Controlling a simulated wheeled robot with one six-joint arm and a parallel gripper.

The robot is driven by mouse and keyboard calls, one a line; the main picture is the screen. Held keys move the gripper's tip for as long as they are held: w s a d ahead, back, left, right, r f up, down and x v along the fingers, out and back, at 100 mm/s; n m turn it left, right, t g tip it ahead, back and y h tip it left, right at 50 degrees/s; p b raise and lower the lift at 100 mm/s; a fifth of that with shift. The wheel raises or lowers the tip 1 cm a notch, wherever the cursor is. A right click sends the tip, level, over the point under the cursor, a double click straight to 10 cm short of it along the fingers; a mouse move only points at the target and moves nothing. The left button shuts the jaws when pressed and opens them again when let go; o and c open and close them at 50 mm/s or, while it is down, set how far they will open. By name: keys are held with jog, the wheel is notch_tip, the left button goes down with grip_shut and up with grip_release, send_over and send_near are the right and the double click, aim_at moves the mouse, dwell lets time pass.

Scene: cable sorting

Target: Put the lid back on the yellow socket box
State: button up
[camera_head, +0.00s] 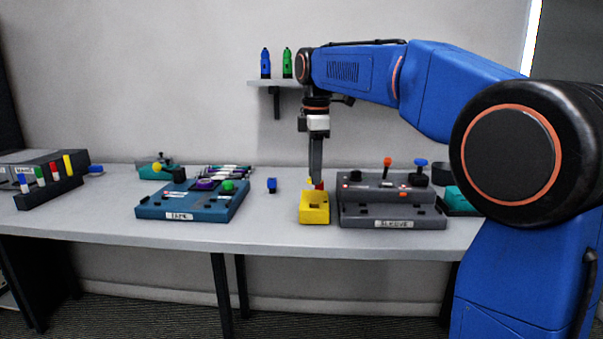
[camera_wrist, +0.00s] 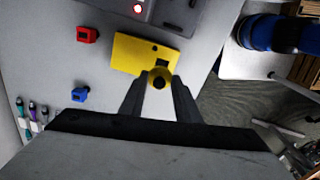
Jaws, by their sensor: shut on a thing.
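The yellow socket box (camera_head: 314,208) stands near the front edge of the table, left of the dark grey panel. Its top shows a dark opening. It is also in the wrist view (camera_wrist: 132,52), just beyond my fingertips. My gripper (camera_head: 315,180) points down over the back of the box. In the wrist view my gripper (camera_wrist: 159,84) is shut on a small yellow piece with a dark round middle (camera_wrist: 158,82), which looks like the lid's knob. The rest of the lid cannot be told apart from the box. Whether it touches the box is unclear.
The dark grey panel (camera_head: 392,223) with levers stands close on the right. A blue plug (camera_head: 272,186) and a teal panel (camera_head: 170,212) are to the left. A red block (camera_wrist: 87,34) lies near the box.

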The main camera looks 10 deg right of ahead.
jog(key=shift+d+f, duration=0.1)
jog(key=shift+f, duration=3.05)
jog(key=shift+f, duration=0.15)
jog(key=o, duration=1.6)
jog(key=shift+c, duration=0.2)
jog(key=shift+r, duration=3.5)
grip_shut()
